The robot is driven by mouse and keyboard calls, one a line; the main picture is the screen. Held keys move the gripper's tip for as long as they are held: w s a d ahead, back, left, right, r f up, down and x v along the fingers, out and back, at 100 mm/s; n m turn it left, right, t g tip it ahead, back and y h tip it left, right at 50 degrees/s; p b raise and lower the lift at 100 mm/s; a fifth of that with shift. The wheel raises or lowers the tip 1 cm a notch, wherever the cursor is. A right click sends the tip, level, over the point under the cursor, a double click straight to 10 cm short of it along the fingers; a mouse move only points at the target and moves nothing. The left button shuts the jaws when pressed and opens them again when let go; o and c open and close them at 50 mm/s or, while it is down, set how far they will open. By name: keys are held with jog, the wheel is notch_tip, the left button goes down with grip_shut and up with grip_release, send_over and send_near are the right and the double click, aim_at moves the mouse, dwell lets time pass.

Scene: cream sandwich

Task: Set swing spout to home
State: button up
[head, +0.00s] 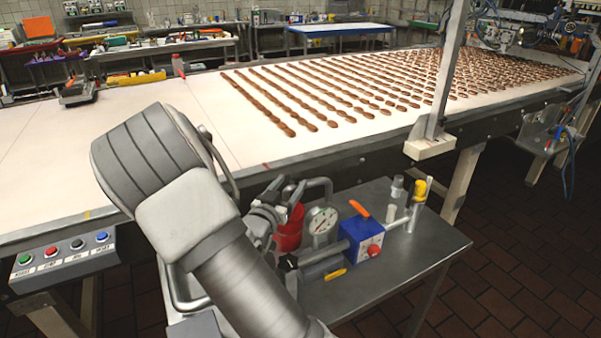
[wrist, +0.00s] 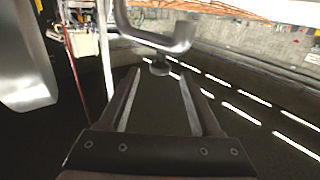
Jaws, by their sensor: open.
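A bent grey metal tube (head: 318,182), which looks like the swing spout, arches over the steel cart next to a red bucket. In the wrist view a curved, shiny metal tube (wrist: 150,37) crosses just beyond my fingertips, with a small round metal piece below it. I take it to be the same spout, but cannot be sure. My gripper (wrist: 158,76) is open, its two fingers apart with nothing clearly between them.
The steel cart (head: 420,245) also carries a blue box (head: 361,239) with a red knob, a round gauge (head: 322,220) and yellow-topped fittings (head: 419,190). A long white conveyor (head: 210,105) with rows of brown pieces runs behind. A button panel (head: 65,256) is at lower left.

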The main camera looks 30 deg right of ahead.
jog(key=x, duration=0.7)
jog(key=shift+w+d, duration=0.15)
jog(key=shift+d, duration=0.05)
grip_shut()
dwell(1.1)
